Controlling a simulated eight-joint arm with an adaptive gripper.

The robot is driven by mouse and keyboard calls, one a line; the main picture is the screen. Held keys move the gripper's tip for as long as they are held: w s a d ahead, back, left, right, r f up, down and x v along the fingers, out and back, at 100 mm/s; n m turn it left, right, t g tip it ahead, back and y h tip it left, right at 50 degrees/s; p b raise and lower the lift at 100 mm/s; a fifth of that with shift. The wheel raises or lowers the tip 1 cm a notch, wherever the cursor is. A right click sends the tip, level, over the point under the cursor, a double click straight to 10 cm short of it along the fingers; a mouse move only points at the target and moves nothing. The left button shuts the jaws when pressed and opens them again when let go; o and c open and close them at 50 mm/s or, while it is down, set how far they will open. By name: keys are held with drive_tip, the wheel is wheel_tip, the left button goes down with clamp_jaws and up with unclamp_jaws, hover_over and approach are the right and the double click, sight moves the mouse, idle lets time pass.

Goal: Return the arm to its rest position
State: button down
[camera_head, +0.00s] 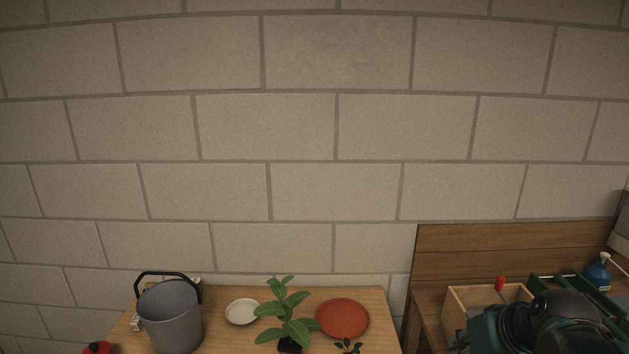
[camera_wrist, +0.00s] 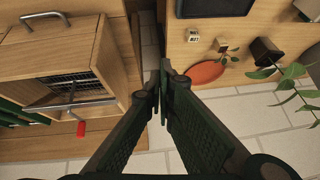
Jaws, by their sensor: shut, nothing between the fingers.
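My gripper (camera_wrist: 163,78) shows in the wrist view with its two dark fingers together at the tips and nothing between them. It hangs over the gap between the wooden bench on the left and the table on the right. In the head view only a dark, rounded part of my arm shows at the bottom right, in front of the bench; the fingers cannot be made out there.
In the head view the table (camera_head: 377,300) bears a grey bucket (camera_head: 172,315), a white saucer (camera_head: 242,312), a leafy plant (camera_head: 285,315) and a terracotta saucer (camera_head: 343,318). A wooden box (camera_head: 457,310), a red-handled tool (camera_head: 500,283) and a blue bottle (camera_head: 597,272) are right.

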drive_tip(key=s+a+h, duration=0.1)
drive_tip(key=s+a, duration=0.5)
drive_tip(key=a, duration=0.3)
drive_tip(key=shift+s+a+r+n+t, duration=0.15)
drive_tip(key=shift+s+r+n+t, duration=0.15)
drive_tip(key=shift+r+n, duration=0.1)
idle(2.2)
